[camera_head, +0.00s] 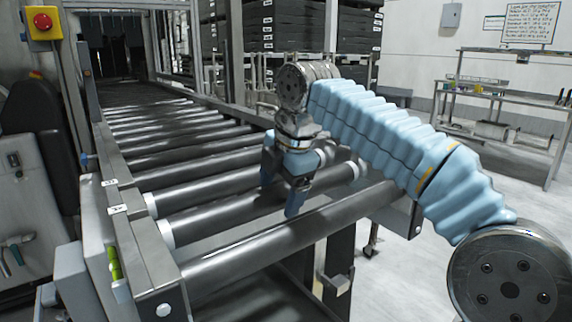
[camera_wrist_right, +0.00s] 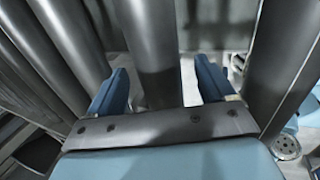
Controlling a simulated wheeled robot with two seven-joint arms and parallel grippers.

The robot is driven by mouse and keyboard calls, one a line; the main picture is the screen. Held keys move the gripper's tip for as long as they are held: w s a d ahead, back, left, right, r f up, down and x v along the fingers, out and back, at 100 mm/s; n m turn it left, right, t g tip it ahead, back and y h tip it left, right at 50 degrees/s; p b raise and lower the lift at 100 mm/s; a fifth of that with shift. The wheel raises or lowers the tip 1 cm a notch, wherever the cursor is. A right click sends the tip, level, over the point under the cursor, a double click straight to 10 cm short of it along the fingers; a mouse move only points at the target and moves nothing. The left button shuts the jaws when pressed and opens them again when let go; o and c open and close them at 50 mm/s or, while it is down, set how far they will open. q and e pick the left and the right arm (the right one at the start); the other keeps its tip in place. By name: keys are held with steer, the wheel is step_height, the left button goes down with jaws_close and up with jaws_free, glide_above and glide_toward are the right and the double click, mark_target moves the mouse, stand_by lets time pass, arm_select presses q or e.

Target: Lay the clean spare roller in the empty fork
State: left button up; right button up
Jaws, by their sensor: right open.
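My right gripper (camera_head: 280,196) is open and points down over the conveyor, one finger on each side of a dark steel roller (camera_head: 215,219) with white end caps. In the right wrist view the gripper (camera_wrist_right: 162,90) has this roller (camera_wrist_right: 153,40) running between its fingers, with no clear grip on it. I cannot tell whether this is the clean spare roller; it lies level with the others. A wider gap shows between it and the front roller (camera_head: 290,238), but no empty fork is clearly visible. My left gripper is not in view.
The side rail (camera_head: 140,250) runs along the rollers' left ends, with a red button box (camera_head: 43,23) behind. At the right, a bench (camera_head: 500,95) has a grey cylinder (camera_head: 491,130) on its lower shelf. The floor between is mostly free.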

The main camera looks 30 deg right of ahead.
steer(key=p+v, duration=0.3)
steer(key=v, duration=1)
